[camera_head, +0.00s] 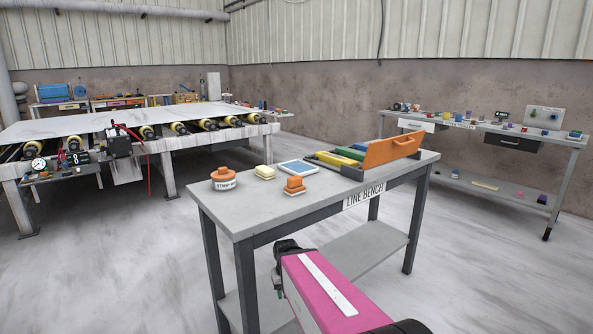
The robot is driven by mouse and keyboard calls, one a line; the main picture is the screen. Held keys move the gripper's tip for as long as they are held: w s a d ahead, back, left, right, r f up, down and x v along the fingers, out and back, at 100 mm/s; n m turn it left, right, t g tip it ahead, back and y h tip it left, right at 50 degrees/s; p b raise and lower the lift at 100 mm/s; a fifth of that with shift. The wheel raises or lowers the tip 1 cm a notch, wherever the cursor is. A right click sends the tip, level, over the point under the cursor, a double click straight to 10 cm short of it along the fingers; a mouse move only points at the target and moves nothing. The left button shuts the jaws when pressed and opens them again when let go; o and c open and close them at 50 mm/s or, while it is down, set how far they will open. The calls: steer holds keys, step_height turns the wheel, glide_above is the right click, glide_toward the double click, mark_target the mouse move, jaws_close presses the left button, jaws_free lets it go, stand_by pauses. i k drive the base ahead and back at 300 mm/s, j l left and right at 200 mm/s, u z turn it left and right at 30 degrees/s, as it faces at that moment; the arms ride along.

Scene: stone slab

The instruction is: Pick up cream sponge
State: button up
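A small cream sponge (265,172) lies on the grey line bench (232,212), toward its back left. It sits between a round orange-topped container and a blue-faced tablet. My pink arm reaches in from the bottom of the view, and its dark end (284,248) is at the bench's front side, low and apart from the sponge. The gripper's fingers are too hidden and small to tell open from shut.
An orange-topped tub (223,180), an orange block (294,186), a tablet (298,168) and an open orange-lidded case (390,149) stand on the bench. A slab table with rollers (125,121) is at left, another bench (560,138) at right. The bench's front left top is clear.

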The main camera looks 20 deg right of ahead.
mark_target(265, 172)
steer(key=i+l+u, duration=0.25)
steer(key=l, duration=0.25)
steer(key=l+u, duration=0.25)
steer(key=l, duration=0.25)
steer(key=l+u, duration=0.25)
steer(key=l, duration=0.25)
steer(key=k+u, duration=0.4)
steer(key=i+u, duration=0.15)
steer(key=i+l+z, duration=0.1)
steer(key=z, duration=0.15)
steer(key=i+z, duration=0.3)
steer(key=k+l, duration=0.05)
